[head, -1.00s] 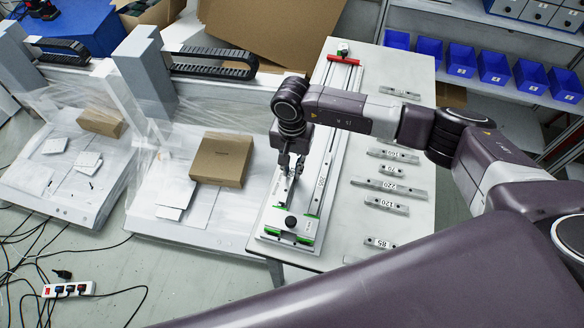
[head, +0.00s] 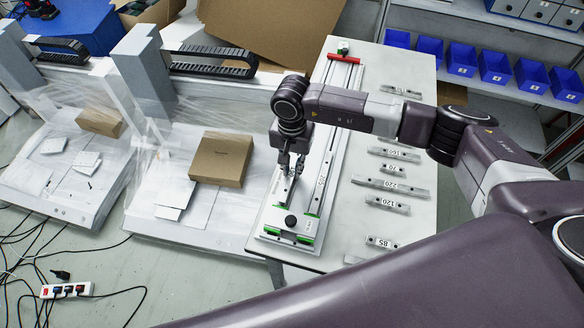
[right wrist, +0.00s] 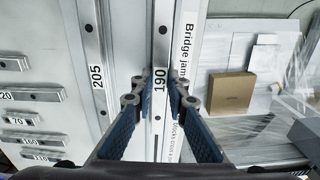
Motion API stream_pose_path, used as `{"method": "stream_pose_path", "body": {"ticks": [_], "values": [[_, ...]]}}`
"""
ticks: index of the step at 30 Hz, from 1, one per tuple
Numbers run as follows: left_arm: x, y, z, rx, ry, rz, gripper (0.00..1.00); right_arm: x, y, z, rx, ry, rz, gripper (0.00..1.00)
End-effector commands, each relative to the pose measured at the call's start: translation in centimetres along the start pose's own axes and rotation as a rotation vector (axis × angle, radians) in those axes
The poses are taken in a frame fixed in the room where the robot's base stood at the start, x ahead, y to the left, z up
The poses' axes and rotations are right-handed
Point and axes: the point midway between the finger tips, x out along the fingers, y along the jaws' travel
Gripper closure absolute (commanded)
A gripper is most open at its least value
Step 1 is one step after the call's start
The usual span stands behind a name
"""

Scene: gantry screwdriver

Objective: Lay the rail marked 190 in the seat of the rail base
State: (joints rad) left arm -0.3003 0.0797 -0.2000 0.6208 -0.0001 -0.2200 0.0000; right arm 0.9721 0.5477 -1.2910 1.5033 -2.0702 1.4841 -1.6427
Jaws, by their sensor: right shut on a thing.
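The rail marked 190 (right wrist: 161,70) is a narrow grey bar with dark holes, held between the fingers of my right gripper (right wrist: 160,92) in the right wrist view. In the head view my right gripper (head: 291,174) points down over the left side of the rail base (head: 283,217), and the rail is mostly hidden by it. The rail runs lengthwise along the base. I cannot tell whether it touches the seat or hangs just above it. A rail marked 205 (right wrist: 95,62) lies parallel beside it on the base. My left gripper is not in view.
Several loose rails, such as the one marked 220 (head: 390,186), lie on the table (head: 345,235) right of the base. A black knob (head: 291,221) stands at the base's near end, and a red crosspiece (head: 344,59) at its far end. Blue bins (head: 461,58) stand behind.

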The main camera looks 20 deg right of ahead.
Motion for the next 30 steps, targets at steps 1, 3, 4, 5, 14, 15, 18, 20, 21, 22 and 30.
{"method": "stream_pose_path", "body": {"ticks": [1,3,4,5,14,15,18,20,21,22,30], "values": [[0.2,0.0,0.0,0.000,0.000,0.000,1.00,0.1,-0.1,-0.1,0.000,0.001,-0.002,1.00],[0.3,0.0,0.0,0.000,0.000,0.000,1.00,0.2,-0.1,-0.1,0.000,0.001,-0.002,1.00],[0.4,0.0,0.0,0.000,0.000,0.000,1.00,0.2,-0.1,-0.1,0.000,0.001,-0.002,1.00],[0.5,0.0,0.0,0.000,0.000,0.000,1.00,0.3,-0.1,-0.1,0.000,0.001,-0.002,1.00],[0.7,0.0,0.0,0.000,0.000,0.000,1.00,0.5,-0.1,0.0,0.000,0.001,-0.002,0.75],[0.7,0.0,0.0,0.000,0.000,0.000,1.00,0.5,0.0,0.0,0.000,0.001,-0.001,0.71],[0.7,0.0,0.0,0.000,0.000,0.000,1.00,0.5,0.0,0.0,0.000,0.000,-0.001,0.66],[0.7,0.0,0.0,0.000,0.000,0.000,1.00,0.5,0.0,0.0,0.000,0.000,-0.001,0.66],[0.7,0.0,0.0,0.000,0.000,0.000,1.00,0.5,0.0,0.0,0.000,0.000,-0.001,0.66],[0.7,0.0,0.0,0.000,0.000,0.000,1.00,0.5,0.0,0.0,0.000,0.000,0.000,0.66],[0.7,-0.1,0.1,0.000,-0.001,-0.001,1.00,-1.1,0.0,-0.1,0.000,0.002,-0.002,0.66]]}}
